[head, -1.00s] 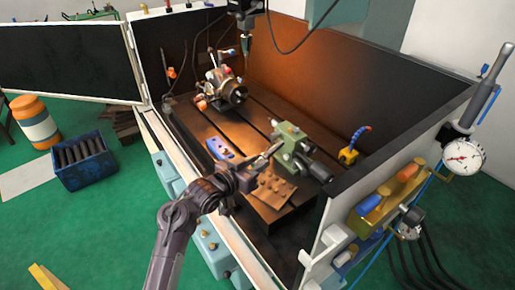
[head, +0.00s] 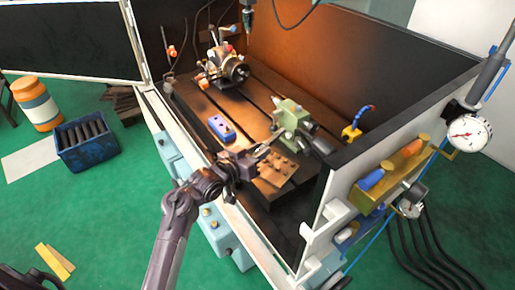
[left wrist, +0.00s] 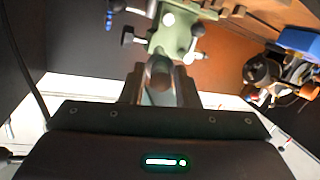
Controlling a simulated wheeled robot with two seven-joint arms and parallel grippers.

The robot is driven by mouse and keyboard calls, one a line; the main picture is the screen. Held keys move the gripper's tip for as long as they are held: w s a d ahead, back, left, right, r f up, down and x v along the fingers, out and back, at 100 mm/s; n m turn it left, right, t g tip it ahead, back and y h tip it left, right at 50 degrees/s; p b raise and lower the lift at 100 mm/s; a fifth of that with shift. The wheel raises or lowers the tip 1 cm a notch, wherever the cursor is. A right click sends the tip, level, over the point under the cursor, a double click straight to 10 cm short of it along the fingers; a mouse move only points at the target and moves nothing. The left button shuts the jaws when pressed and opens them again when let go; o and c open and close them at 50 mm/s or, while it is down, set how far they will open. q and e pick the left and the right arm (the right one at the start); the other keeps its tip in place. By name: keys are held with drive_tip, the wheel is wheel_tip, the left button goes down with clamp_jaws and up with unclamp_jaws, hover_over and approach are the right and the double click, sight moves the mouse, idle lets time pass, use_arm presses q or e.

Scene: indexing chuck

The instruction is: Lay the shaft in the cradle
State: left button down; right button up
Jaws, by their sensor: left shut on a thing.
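My left gripper (head: 262,153) is over the near side of the machine bed, in front of the green tailstock (head: 290,122). In the left wrist view its fingers (left wrist: 160,85) are closed around the shaft (left wrist: 160,70), whose dark rounded end shows between them. The tailstock also shows just beyond the fingers (left wrist: 174,30). In the head view the shaft is too small to make out clearly. A blue block (head: 221,128) lies on the bed left of the gripper. I cannot tell which part is the cradle. My right gripper is not in view.
The chuck (head: 232,72) stands at the back of the bed. A brown board with holes (head: 277,172) lies below the gripper. The machine's front wall (head: 345,215) is on the right. A blue crate of dark bars (head: 87,150) stands on the floor.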

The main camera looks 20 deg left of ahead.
use_arm(q)
drive_tip(key=shift+f+b, duration=0.75)
drive_tip(key=shift+f, duration=0.8)
drive_tip(key=shift+p, duration=0.85)
idle(0.4)
drive_tip(key=shift+f+b, duration=1.25)
drive_tip(key=shift+f, duration=0.8)
drive_tip(key=c, duration=1)
unclamp_jaws()
drive_tip(key=shift+s+f, duration=0.1)
drive_tip(key=b+v, duration=0.1)
drive_tip(key=v, duration=0.6)
drive_tip(key=shift+s+a, duration=0.2)
drive_tip(key=shift+s, duration=0.1)
